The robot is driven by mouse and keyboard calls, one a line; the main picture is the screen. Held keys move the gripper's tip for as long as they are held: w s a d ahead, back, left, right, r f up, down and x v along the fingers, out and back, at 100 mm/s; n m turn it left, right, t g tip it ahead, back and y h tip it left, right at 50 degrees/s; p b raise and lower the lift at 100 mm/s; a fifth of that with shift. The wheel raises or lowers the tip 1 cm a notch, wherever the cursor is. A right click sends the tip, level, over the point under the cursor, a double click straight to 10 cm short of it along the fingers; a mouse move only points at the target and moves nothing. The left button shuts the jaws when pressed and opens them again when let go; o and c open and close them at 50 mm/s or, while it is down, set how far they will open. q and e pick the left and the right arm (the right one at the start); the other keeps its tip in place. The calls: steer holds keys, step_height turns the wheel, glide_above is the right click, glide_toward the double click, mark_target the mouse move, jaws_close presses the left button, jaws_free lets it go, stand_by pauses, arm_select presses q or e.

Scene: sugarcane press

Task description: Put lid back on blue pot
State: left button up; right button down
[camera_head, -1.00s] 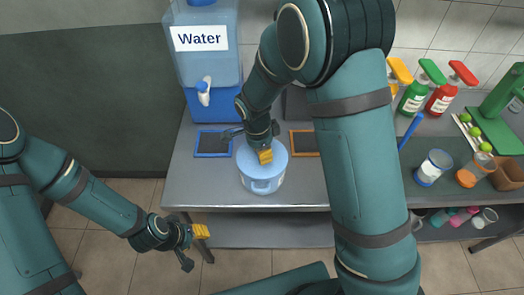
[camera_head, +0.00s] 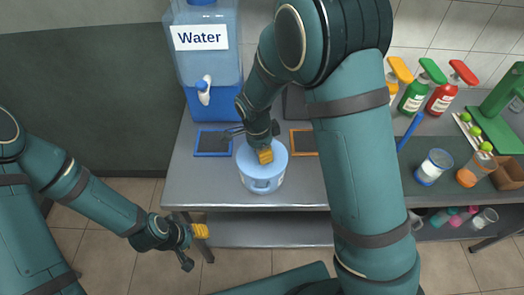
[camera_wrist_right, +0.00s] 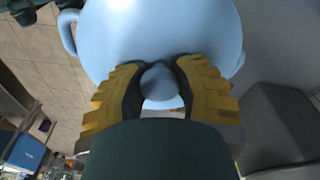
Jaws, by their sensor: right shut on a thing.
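The blue pot (camera_head: 262,185) stands on the metal table below the water dispenser. Its light blue lid (camera_head: 277,155) sits on top of the pot's rim and looks level; whether it is fully seated I cannot tell. My right gripper (camera_head: 265,157) reaches down onto the lid from above. In the right wrist view its yellow fingers (camera_wrist_right: 160,88) are closed around the round lid knob (camera_wrist_right: 159,82), with the pale blue lid (camera_wrist_right: 160,35) filling the upper part. My left gripper (camera_head: 201,231) hangs empty in front of the table's left front edge; its finger opening is too small to tell.
A water dispenser (camera_head: 205,65) stands behind the pot. A blue-framed board (camera_head: 213,143) and an orange-framed board (camera_head: 303,142) lie either side. Bottles (camera_head: 413,97), a blue-banded cup (camera_head: 433,167) and a green press (camera_head: 503,100) stand at the right.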

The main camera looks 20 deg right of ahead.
stand_by(0.3)
steer(key=shift+c, duration=0.3)
jaws_free()
steer(key=shift+r+p, duration=2.8)
steer(key=shift+r, duration=0.65)
jaws_close()
steer(key=shift+f, duration=0.35)
